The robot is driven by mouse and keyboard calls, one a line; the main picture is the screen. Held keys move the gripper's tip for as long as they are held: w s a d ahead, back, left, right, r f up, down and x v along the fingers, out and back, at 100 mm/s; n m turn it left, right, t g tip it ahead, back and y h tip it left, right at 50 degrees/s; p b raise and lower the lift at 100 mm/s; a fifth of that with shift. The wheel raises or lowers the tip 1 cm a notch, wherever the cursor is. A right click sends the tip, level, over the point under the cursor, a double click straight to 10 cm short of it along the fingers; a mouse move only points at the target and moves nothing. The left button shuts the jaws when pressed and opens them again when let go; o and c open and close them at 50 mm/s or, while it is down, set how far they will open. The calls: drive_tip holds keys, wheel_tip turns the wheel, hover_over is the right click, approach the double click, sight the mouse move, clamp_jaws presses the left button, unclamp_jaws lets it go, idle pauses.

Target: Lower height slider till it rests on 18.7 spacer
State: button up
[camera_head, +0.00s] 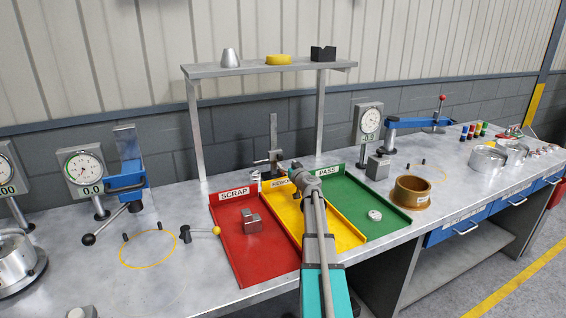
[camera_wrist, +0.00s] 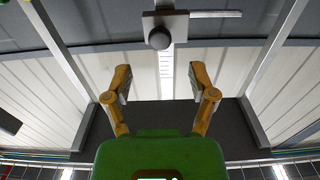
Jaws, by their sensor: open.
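The height gauge has an upright grey column (camera_head: 273,130) behind the middle tray, with the slider (camera_head: 268,158) low on it. In the wrist view the slider (camera_wrist: 181,26) is a grey block with a dark round knob (camera_wrist: 159,38), on a column with scale marks (camera_wrist: 166,62). My gripper (camera_wrist: 160,76) is open and empty, its two yellow fingers apart on either side of the column's line. The slider is beyond the fingertips and apart from them. In the head view my arm covers part of the gauge's surroundings. I cannot make out the 18.7 spacer.
Red scrap (camera_head: 232,246), yellow rework (camera_head: 347,238) and green pass (camera_head: 381,232) trays lie in front of the gauge. A shelf (camera_head: 240,70) on posts stands above it. Dial gauges (camera_head: 84,168) stand left and right, and a brown ring (camera_head: 411,191) sits right of the trays.

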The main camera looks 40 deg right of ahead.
drive_tip(key=shift+v, duration=2.45)
drive_tip(key=shift+r, duration=0.1)
drive_tip(key=c, duration=0.4)
drive_tip(key=shift+d+r+p, duration=0.1)
drive_tip(key=shift+r+p, duration=0.55)
drive_tip(key=shift+p, duration=0.2)
drive_tip(key=c, duration=0.4)
drive_tip(key=shift+m+y, duration=0.4)
drive_tip(key=shift+m, duration=0.1)
drive_tip(key=r+p, duration=0.1)
drive_tip(key=p, duration=0.1)
drive_tip(key=r+p, duration=0.2)
drive_tip(key=s+r+p, duration=0.1)
drive_tip(key=r+p, duration=0.1)
drive_tip(key=shift+d, duration=0.4)
clamp_jaws()
drive_tip(key=shift+s+d+r+g+p, duration=0.1)
drive_tip(key=shift+r+g+p, duration=0.2)
drive_tip(key=shift+r+p, duration=0.15)
